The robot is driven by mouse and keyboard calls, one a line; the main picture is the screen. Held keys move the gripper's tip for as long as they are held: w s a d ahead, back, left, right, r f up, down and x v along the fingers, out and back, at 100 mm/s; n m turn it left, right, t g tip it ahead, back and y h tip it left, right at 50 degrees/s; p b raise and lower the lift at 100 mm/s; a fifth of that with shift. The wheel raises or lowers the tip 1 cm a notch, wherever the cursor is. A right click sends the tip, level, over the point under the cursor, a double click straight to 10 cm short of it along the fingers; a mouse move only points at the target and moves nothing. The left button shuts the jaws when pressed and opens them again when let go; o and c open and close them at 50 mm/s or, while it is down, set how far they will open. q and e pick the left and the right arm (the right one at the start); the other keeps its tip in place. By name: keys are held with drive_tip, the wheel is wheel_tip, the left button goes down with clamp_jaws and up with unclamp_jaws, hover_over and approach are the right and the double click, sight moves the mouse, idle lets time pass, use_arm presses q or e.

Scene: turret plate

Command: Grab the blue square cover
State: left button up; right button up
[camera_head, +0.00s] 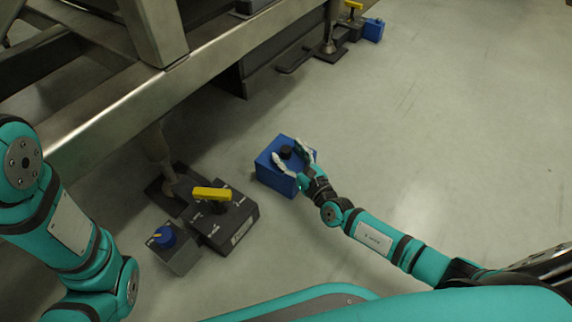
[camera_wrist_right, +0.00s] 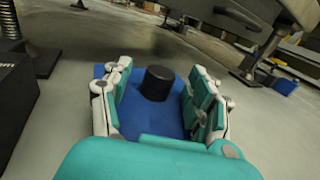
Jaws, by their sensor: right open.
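The blue square cover (camera_head: 276,179) is a blue box with a black round knob (camera_head: 286,152) on top. It stands on the floor right of the metal frame. My right gripper (camera_head: 291,165) is open at the cover, with its fingers on either side of the knob and apart from it. In the right wrist view the black knob (camera_wrist_right: 157,83) rises between the open fingers, above the blue top (camera_wrist_right: 136,112). My left arm shows at the left of the head view, but its gripper is out of view.
A metal frame (camera_head: 150,85) runs across the upper left. Another blue box (camera_head: 373,30) stands far back. The floor at right is clear.

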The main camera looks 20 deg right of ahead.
clamp_jaws()
idle(0.3)
drive_tip(key=shift+r, duration=0.1)
